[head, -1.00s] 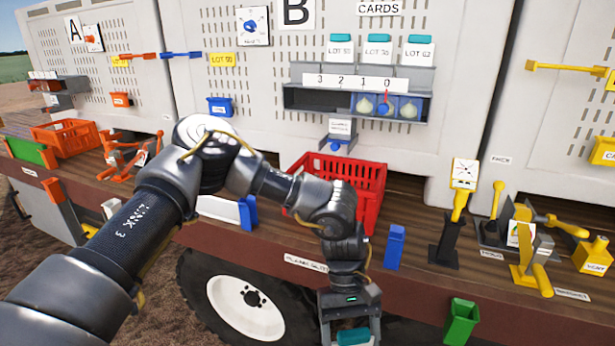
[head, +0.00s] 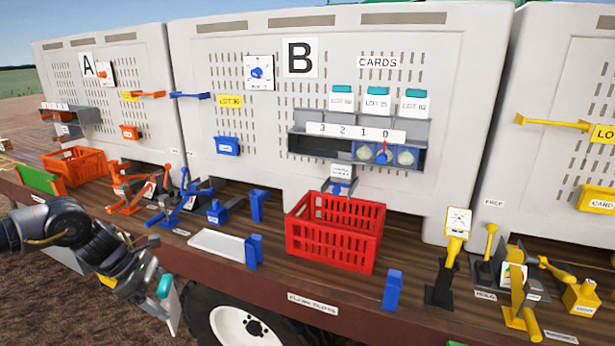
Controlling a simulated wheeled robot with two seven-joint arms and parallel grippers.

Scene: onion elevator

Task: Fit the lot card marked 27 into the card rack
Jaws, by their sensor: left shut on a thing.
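My left gripper (head: 150,284) is at the lower left, in front of the deck edge. It is shut on a white card with a teal top (head: 165,286), which hangs tilted; any mark on it cannot be read. Under the CARDS sign (head: 378,62) on panel B, a grey rack (head: 419,128) holds three white cards (head: 377,104) with teal tops, marked LOT; their numbers are too small to read surely. A blue box (head: 227,147) hangs below a yellow LOT sign (head: 230,101), left of the rack. My gripper is well left of and below both. My right gripper is out of view.
A red crate (head: 335,228) stands on the deck below the rack. Blue levers (head: 185,205) and a white plate (head: 216,246) lie to its left. Yellow levers and posts (head: 520,300) crowd the right. A yellow card box (head: 598,198) hangs at the far right.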

